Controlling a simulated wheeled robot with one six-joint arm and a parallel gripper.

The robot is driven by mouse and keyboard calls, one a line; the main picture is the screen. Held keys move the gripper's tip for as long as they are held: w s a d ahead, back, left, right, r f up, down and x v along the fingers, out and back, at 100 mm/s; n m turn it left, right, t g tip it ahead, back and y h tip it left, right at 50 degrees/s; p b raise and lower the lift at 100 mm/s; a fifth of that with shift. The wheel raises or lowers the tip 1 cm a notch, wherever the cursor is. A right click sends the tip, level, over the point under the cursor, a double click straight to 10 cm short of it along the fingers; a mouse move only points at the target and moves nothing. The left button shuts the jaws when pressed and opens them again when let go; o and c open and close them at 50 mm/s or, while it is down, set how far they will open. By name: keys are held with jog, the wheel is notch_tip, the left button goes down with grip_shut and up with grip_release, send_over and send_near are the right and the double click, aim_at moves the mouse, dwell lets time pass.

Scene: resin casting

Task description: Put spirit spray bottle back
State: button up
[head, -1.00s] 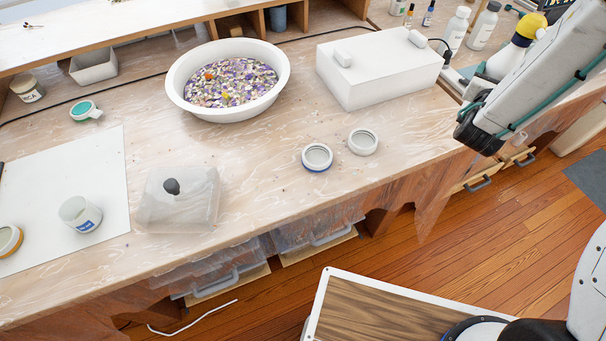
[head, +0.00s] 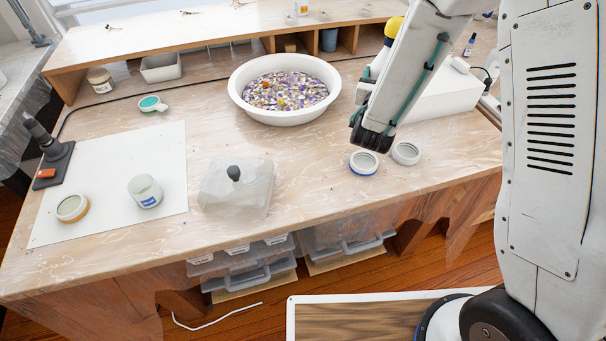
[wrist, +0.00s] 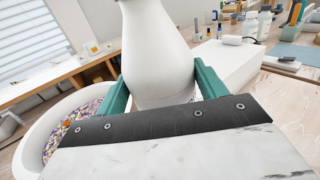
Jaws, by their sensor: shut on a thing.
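The spirit spray bottle, white with a yellow top (head: 394,27), shows partly behind my arm in the head view. Its white body (wrist: 155,45) fills the middle of the wrist view and looks upright. My gripper (wrist: 160,82) is shut on it, with a teal finger on each side.
A shelf (head: 180,40) runs behind.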

jog(key=s+a+h, duration=0.1)
jog(key=s+a, duration=0.5)
jog(key=a, duration=0.3)
jog(key=s+a, duration=0.7)
jog(key=a, duration=0.3)
notch_tip(320, 180, down, 10)
jog(key=shift+r+m+g, duration=0.2)
jog(key=shift+m+g, duration=0.2)
jog(key=shift+d+f, duration=0.1)
jog(key=o, duration=1.3)
